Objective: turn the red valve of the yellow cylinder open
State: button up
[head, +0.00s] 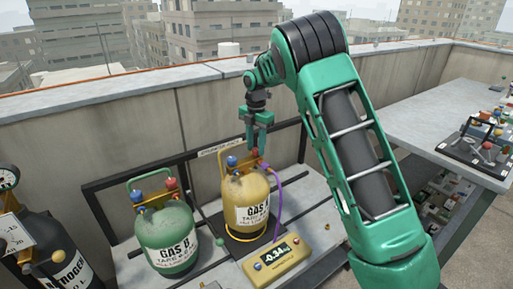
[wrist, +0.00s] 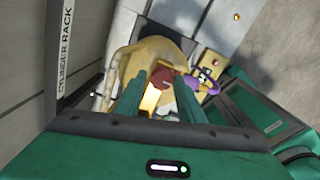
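The yellow cylinder (head: 247,212), labelled GAS A, stands upright on the rack's grey bench. Its top carries a blue valve (head: 232,161) and a red valve (head: 254,153). My gripper (head: 258,147) points down over the red valve, with its two green fingers apart. In the wrist view the red valve (wrist: 164,77) shows between the fingertips (wrist: 160,84). I cannot tell whether they touch it. The yellow cylinder (wrist: 150,52) is beyond the fingers. The valve's lower part is hidden.
A green cylinder (head: 166,240) with red and blue valves stands to the left. A purple hose (head: 276,195) runs beside the yellow cylinder. A yellow gauge box (head: 278,262) reading about -0.34 lies in front. A dark nitrogen cylinder (head: 60,250) is at far left. A low wall (head: 130,110) stands behind.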

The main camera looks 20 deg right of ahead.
aim_at(256, 149)
jog(key=shift+o, duration=0.7)
notch_tip(256, 149, up, 11)
jog(key=shift+f, duration=0.15)
